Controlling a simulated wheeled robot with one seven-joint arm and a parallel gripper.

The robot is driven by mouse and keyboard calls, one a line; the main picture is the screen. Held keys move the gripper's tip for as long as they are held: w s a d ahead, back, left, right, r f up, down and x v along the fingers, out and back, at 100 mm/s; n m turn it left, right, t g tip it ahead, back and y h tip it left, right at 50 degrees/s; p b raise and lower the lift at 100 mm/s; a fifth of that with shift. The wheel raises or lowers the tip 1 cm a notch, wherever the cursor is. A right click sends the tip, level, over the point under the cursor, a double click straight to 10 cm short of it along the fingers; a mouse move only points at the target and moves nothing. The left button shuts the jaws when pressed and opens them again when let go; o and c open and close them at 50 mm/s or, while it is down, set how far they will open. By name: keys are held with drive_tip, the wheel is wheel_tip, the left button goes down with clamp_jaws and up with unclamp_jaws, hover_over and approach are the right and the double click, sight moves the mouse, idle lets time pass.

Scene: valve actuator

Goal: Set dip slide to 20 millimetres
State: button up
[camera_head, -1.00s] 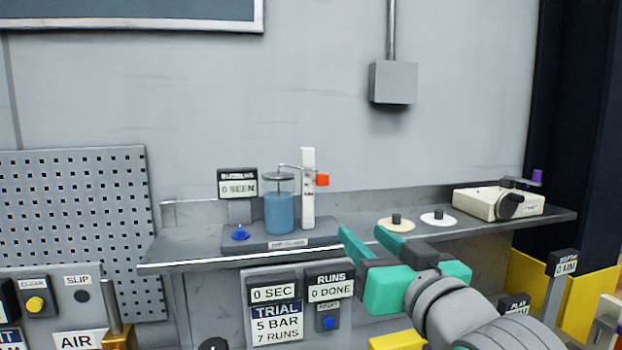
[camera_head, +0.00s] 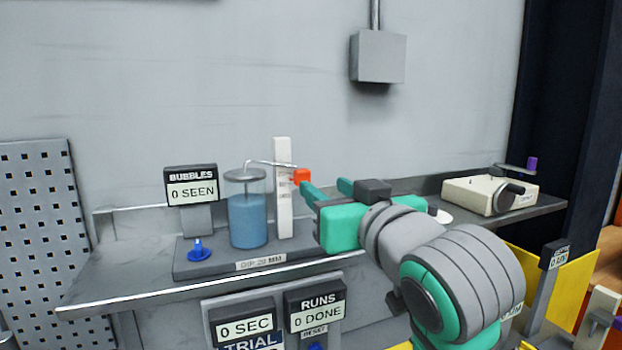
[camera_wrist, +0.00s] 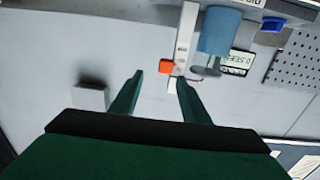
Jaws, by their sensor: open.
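The dip slide is a white upright post (camera_head: 284,190) with an orange knob (camera_head: 301,175) on its right side, near the upper half. A thin bent rod runs from the post to the clear jar of blue liquid (camera_head: 248,220). My gripper (camera_head: 326,186) is open and empty, just right of the knob, with its left fingertip close below it. In the wrist view, which is upside down, the orange knob (camera_wrist: 166,66) lies just beyond the gap between my fingertips (camera_wrist: 158,80), apart from both. The base plate's label (camera_head: 261,263) starts with DIP; its number is too blurred to read surely.
A blue knob (camera_head: 199,250) and a BUBBLES sign (camera_head: 191,186) reading 0 SEEN stand left of the jar. A cream box with a crank (camera_head: 490,193) sits at the shelf's right end. A grey wall box (camera_head: 377,57) hangs above. The wall stands close behind the post.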

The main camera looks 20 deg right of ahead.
sight(305, 177)
drive_tip(key=shift+y, duration=0.3)
drive_tip(key=w, duration=0.2)
drive_tip(key=w+a, duration=0.2)
drive_tip(key=w, duration=0.1)
drive_tip(key=shift+w+a, duration=0.1)
drive_tip(key=shift+w, duration=0.65)
drive_tip(key=shift+w+d, duration=0.35)
drive_tip(key=shift+d, duration=0.2)
drive_tip(key=shift+w, duration=0.1)
drive_tip(key=c, duration=0.5)
clamp_jaws()
